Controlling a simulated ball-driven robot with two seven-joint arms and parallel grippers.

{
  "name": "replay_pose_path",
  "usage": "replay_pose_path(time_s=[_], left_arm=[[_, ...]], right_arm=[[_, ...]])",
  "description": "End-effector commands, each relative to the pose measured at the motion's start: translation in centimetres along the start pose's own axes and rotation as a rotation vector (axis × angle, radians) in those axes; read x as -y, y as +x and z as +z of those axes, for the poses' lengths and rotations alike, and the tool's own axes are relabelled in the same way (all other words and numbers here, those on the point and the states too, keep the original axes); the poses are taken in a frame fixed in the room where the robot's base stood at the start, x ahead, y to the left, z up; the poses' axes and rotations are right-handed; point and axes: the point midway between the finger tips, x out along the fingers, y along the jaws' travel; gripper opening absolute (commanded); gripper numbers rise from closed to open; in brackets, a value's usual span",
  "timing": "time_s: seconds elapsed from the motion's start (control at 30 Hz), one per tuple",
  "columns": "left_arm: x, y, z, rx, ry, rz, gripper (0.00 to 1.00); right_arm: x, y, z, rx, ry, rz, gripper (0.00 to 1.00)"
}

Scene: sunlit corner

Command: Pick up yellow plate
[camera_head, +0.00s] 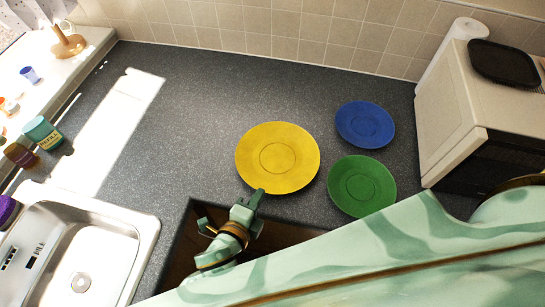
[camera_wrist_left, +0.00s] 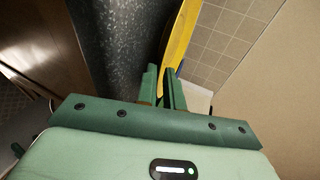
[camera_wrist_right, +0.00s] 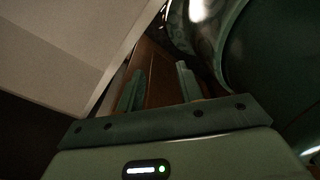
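The yellow plate (camera_head: 278,157) is in the middle of the head view, over the grey counter, with no clear gap seen beneath it. My left gripper (camera_head: 258,194) is at its near rim. In the left wrist view the plate (camera_wrist_left: 182,38) shows edge-on, its rim running down between the fingertips of my left gripper (camera_wrist_left: 161,72). These fingers are close together with the rim between them. My right gripper (camera_wrist_right: 158,85) has its fingers wide apart with nothing between them. It is not seen in the head view.
A blue plate (camera_head: 365,124) and a green plate (camera_head: 361,186) lie to the right of the yellow one. A microwave (camera_head: 447,125) stands further right. A steel sink (camera_head: 95,255) is at lower left. The counter (camera_head: 200,90) behind and left of the plate is clear.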

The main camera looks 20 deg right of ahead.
Motion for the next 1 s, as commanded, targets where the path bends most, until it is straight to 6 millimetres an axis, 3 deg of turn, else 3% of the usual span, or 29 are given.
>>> replay_pose_path(time_s=[0.1,0.27,0.47,0.53,1.0], left_arm=[[-0.1,2.2,0.0,0.001,-0.001,-0.001,0.09],[-0.2,3.9,0.0,0.0,0.0,0.0,0.09],[-0.1,4.0,0.0,0.0,0.0,0.0,0.09],[-0.1,4.0,0.0,0.0,0.0,0.0,0.0],[-0.1,3.9,0.0,0.001,0.0,0.001,0.0]], right_arm=[[0.1,0.6,0.0,-0.001,0.001,-0.001,0.36],[0.2,1.0,0.0,-0.001,0.001,-0.002,0.36],[0.1,0.9,-0.1,-0.002,0.002,-0.001,0.36],[0.1,0.9,-0.1,-0.002,0.002,-0.001,0.36],[0.2,0.9,0.0,-0.001,0.002,-0.002,0.36]])
